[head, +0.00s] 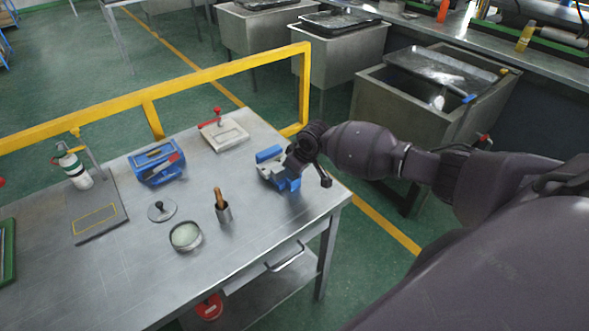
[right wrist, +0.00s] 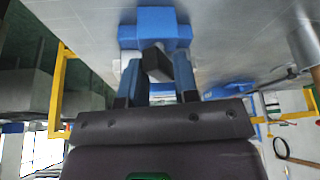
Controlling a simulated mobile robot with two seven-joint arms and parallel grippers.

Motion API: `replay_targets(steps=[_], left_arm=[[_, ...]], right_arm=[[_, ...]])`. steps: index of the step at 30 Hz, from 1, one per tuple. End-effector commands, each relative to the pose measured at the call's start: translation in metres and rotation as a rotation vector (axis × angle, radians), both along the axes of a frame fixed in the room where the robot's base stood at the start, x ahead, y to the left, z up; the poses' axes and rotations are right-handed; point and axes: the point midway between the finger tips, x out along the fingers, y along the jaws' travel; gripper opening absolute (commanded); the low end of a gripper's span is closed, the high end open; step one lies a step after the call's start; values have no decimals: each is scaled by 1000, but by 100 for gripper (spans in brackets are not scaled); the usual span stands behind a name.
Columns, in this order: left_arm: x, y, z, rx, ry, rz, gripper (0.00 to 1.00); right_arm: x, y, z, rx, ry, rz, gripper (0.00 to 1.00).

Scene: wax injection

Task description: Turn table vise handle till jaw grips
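The table vise (head: 272,165) is blue with grey jaw parts. It stands near the right end of the metal table. My right gripper (head: 296,160) is at the vise's right side, overlapping it in the head view. In the right wrist view, the vise's blue body (right wrist: 154,25) is just beyond my right gripper (right wrist: 158,75). Two blue strips with dark ends reach toward the vise there, and a dark block shows between them. I cannot tell whether the fingers are closed on the handle. My left gripper is out of view.
A yellow rail (head: 205,76) runs behind. A metal sink (head: 425,95) stands to the right.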

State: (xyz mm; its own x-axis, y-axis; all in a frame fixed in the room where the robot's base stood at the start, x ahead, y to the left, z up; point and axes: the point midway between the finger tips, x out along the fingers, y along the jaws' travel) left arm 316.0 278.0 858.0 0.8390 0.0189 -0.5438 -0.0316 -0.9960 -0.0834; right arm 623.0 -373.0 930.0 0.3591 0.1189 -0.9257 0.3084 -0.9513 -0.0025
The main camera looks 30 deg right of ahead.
Motion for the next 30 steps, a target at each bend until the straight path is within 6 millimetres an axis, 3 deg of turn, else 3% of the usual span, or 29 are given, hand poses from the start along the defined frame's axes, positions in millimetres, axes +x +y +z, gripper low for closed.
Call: replay_targets(steps=[30], left_arm=[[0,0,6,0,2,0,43]], right_arm=[[-17,-12,53,-1,-2,1,28]])
